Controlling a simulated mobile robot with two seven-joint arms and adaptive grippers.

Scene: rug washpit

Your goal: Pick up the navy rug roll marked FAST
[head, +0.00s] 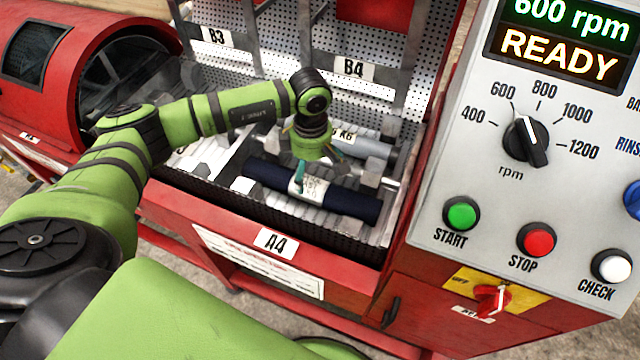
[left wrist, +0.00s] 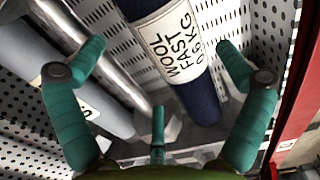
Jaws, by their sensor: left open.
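The navy rug roll (head: 346,201) lies in the tray bay above the A4 label, with a white label around its middle. In the left wrist view the navy roll (left wrist: 200,98) shows its label reading WOOL FAST 0.6 KG. My left gripper (head: 301,178) is above the roll near its label, pointing down. In the left wrist view its teal fingers (left wrist: 160,65) are spread open, with the roll between and beyond them. Nothing is held. Whether a finger touches the roll I cannot tell. My right gripper is not in view.
A grey-blue roll (head: 362,145) lies behind the navy one; it also shows in the left wrist view (left wrist: 50,70). Grey blocks and metal bars stand between them. The red front wall (head: 330,250) edges the bay. A control panel (head: 480,130) stands close at right.

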